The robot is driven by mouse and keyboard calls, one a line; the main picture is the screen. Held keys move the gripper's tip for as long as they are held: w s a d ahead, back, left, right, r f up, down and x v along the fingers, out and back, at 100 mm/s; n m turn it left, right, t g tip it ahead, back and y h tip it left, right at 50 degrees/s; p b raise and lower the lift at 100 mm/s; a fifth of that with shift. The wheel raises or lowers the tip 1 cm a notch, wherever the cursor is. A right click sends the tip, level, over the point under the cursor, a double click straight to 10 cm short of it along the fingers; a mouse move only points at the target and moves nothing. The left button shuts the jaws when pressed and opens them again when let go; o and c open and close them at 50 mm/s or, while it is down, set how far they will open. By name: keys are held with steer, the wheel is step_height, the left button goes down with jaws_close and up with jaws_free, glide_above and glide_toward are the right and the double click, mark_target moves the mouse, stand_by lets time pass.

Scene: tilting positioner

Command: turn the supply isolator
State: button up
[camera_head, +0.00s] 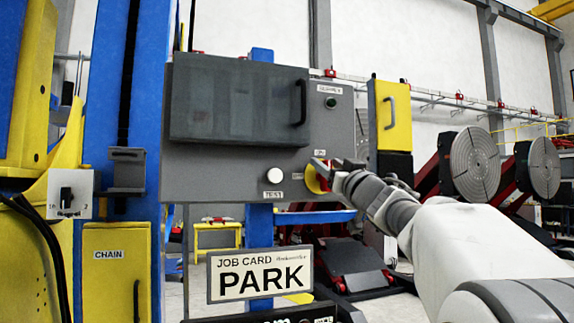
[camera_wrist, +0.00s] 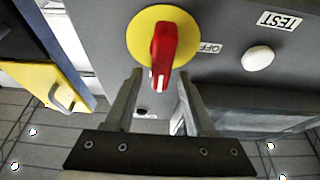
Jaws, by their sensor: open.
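The supply isolator is a red handle (camera_wrist: 165,45) on a yellow disc (camera_wrist: 140,37), mounted on a grey panel. In the wrist view the handle stands nearly upright, its white-marked end pointing down towards my gripper. An OFF label (camera_wrist: 210,47) sits right of the disc, and the handle does not point at it. My gripper (camera_wrist: 160,76) is open, with a fingertip on each side of the handle's lower end; I cannot tell whether they touch it. In the head view my gripper (camera_head: 333,167) is at the yellow disc (camera_head: 313,180) and partly hides the handle.
A dark door with a handle (camera_head: 240,100) covers the panel's upper left. A yellow cabinet (camera_head: 391,115) stands to the right. A PARK job card (camera_head: 260,274) hangs below.

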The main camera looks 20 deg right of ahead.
steer(key=shift+c, duration=0.3)
jaws_close()
